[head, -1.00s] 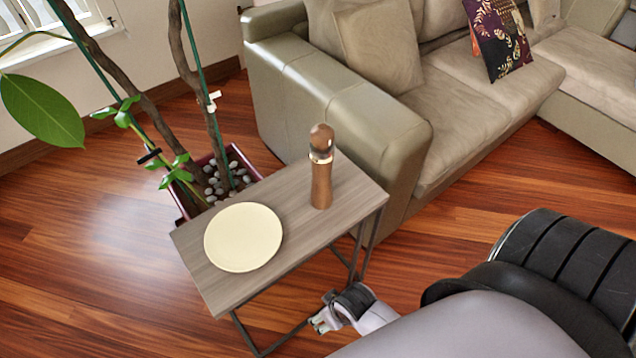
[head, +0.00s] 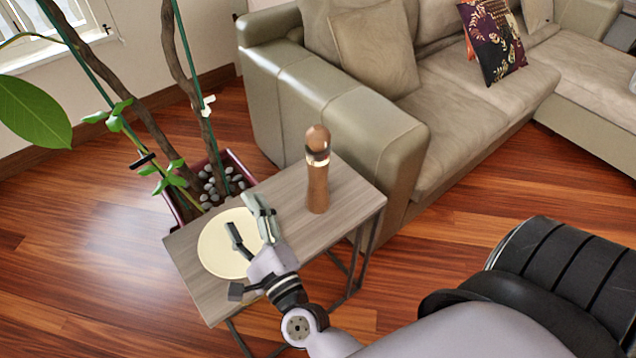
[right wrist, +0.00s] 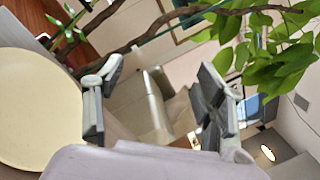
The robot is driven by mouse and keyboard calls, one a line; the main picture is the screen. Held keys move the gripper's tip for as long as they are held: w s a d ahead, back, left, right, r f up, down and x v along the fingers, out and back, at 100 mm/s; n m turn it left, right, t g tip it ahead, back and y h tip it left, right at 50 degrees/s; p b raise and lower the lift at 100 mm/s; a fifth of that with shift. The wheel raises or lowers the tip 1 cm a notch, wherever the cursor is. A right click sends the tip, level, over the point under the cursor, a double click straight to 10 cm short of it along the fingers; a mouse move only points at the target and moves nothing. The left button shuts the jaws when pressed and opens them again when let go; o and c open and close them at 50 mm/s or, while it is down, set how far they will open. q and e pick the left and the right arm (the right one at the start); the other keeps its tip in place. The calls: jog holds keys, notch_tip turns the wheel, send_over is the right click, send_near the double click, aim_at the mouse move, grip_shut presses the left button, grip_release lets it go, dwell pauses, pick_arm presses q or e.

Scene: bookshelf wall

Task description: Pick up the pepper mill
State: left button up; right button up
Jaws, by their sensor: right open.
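The pepper mill (head: 318,188) is a brown wooden cylinder with a rounded top and a shiny band, upright on the small side table (head: 340,232) near the sofa. My right gripper (head: 250,222) is open and empty, to the left of the mill and apart from it. In the head view it overlaps the right part of the cream plate (head: 222,246). The right wrist view also shows its spread fingers (right wrist: 163,88), with the plate (right wrist: 35,110) at left; I cannot make out the mill there. My left gripper is not in view.
A beige leather sofa (head: 345,105) stands right behind the table. A potted plant with thick stems and pebbles (head: 212,187) is at the table's left rear. Wooden floor (head: 90,265) is open to the left.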

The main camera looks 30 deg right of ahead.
jog(key=s+d+f+m+g+h, duration=0.1)
jog(key=d+f+m+g+h, duration=0.1)
jog(key=d+m+h, duration=0.6)
jog(key=m+g+h, duration=0.4)
jog(key=m+g, duration=0.1)
jog(key=m, duration=0.6)
send_near(316, 182)
jog(key=p+x, duration=0.2)
jog(key=x, duration=0.4)
jog(key=shift+w+d, duration=0.15)
jog(key=shift+d, duration=0.05)
jog(key=shift+p+x, duration=0.4)
jog(key=shift+x, duration=2.6)
jog(key=shift+f, duration=0.15)
grip_shut()
